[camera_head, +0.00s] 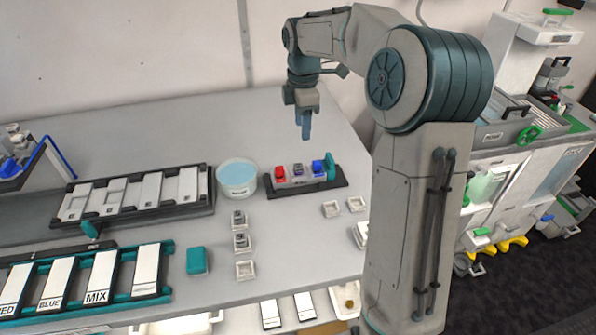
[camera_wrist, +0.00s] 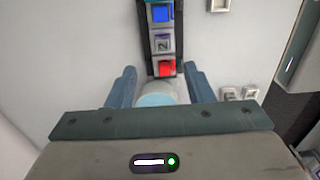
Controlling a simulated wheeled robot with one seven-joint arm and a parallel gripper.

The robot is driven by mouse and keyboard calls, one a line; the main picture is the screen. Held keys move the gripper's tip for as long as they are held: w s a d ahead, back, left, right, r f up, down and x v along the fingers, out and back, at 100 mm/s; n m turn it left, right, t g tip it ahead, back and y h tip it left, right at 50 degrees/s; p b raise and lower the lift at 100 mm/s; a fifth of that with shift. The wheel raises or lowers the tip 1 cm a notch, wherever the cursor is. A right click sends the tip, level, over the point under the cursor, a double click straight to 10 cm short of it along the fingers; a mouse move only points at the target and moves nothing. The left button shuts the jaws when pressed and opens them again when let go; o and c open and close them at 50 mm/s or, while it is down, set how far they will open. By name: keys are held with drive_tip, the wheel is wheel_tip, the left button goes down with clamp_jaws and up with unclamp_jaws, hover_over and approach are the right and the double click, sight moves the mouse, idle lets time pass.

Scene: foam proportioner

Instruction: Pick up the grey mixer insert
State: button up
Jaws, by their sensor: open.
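A small grey insert (camera_head: 298,169), likely the mixer insert, sits between a red block (camera_head: 280,172) and a blue block (camera_head: 318,167) on a dark rack (camera_head: 294,191). In the wrist view the grey insert (camera_wrist: 163,43) lies between the blue block (camera_wrist: 161,14) and the red block (camera_wrist: 166,68). Two other small grey pieces (camera_head: 238,217) (camera_head: 241,239) sit in pale square holders nearer the front. My gripper (camera_head: 306,137) is open and empty, above and behind the rack. In the wrist view its fingers (camera_wrist: 160,70) are spread, with the insert beyond them.
A bowl of blue liquid (camera_head: 237,177) stands left of the rack and partly shows between my fingers. Empty pale holders (camera_head: 331,208) lie front right. Panels (camera_head: 125,196), a teal block (camera_head: 197,261) and a labelled rack (camera_head: 98,278) occupy the left. The table behind the rack is clear.

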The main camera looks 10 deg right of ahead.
hover_over(298, 166)
drive_tip(key=d, duration=0.1)
drive_tip(key=f, duration=0.7)
drive_tip(key=shift+w+d, duration=0.1)
drive_tip(key=shift+w, duration=0.1)
drive_tip(key=f, duration=0.2)
drive_tip(key=a+f+p, duration=0.1)
drive_tip(key=f, duration=0.1)
drive_tip(key=shift+s+f, duration=0.15)
drive_tip(key=shift+f, duration=0.55)
drive_tip(key=shift+c, duration=0.4)
clamp_jaws()
